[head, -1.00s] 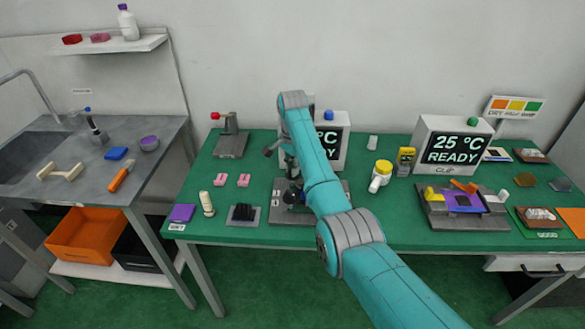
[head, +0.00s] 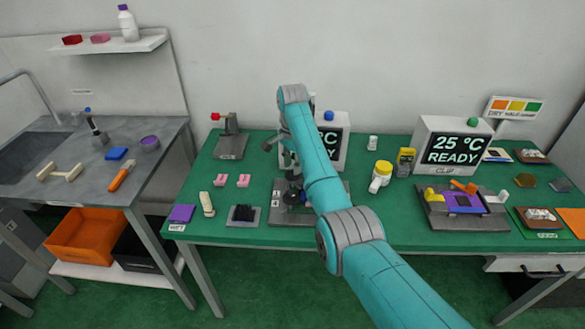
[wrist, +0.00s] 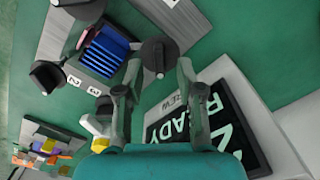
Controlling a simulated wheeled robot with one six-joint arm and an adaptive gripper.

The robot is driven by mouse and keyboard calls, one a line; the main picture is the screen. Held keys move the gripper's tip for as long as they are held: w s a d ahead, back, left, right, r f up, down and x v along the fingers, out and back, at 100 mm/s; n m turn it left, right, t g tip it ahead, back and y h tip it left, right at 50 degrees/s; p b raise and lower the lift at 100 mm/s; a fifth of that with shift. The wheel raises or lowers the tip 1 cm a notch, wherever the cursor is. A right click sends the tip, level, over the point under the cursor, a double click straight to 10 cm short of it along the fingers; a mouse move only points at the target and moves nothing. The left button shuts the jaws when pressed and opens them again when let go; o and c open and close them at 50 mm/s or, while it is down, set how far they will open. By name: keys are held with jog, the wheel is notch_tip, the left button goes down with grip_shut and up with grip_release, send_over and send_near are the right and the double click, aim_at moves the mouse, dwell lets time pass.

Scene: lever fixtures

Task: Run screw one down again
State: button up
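The grey screw fixture (head: 270,211) lies on the green table, partly hidden by my arm in the head view. In the wrist view the fixture (wrist: 120,30) carries a finned blue block (wrist: 108,52) and black round knobs. One knob (wrist: 158,54) is just beyond my fingertips, another (wrist: 48,75) is at the left, and a third (wrist: 82,7) is at the top edge. Small number labels (wrist: 75,80) sit beside the block; I cannot tell which knob is screw one. My gripper (wrist: 158,75) is open, with its fingers apart and nothing held between them.
A display box (head: 333,145) stands behind the fixture; its READY screen (wrist: 205,125) is close to my right finger in the wrist view.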

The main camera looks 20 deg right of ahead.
aim_at(292, 170)
notch_tip(292, 170, up, 6)
jog(key=shift+f, duration=0.15)
dwell(0.3)
